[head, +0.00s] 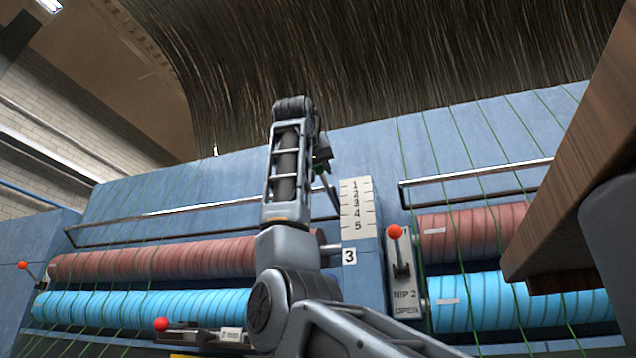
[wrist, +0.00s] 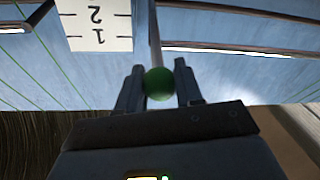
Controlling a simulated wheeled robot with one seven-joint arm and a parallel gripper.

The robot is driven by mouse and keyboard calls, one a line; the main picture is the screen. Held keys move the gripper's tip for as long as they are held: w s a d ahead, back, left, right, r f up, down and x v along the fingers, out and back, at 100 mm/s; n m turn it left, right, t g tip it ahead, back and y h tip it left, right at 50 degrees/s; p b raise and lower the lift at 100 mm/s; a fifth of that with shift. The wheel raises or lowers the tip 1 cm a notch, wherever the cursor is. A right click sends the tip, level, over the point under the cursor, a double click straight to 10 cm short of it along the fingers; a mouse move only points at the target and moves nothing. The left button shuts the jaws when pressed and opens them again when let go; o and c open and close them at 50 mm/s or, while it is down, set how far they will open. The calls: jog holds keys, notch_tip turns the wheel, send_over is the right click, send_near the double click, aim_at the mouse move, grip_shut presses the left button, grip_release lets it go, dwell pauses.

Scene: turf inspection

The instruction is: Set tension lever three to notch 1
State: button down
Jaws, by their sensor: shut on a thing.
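The number plate (head: 357,208) is white, with marks 1 at the top to 5 at the bottom, above a label 3 (head: 349,256). In the wrist view the plate (wrist: 97,27) is upside down, showing 1 and 2. My gripper (wrist: 159,86) is shut on the round green knob (wrist: 159,83) of tension lever three. The lever's rod (wrist: 154,40) runs away from the knob, beside the plate. In the head view my gripper (head: 322,165) is left of the plate's top, and the knob appears higher than mark 1. My arm hides part of the lever. Which notch it sits at is unclear.
A lever with a red knob (head: 395,231) on a NIP 2 panel stands right of the plate. Metal rails (head: 180,213) cross the blue machine on both sides. Red rollers (head: 150,258) and blue rollers (head: 140,306) lie below. A wooden slab (head: 572,165) juts in at right.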

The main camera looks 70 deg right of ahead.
jog(key=shift+r, duration=0.5)
jog(key=c, duration=0.8)
grip_release()
jog(key=shift+o, duration=0.2)
jog(key=shift+f, duration=0.1)
jog(key=s+a+b, duration=0.1)
jog(key=a+b, duration=0.1)
jog(key=a, duration=0.5)
jog(key=shift+s+a, duration=0.2)
jog(key=shift+a, duration=0.05)
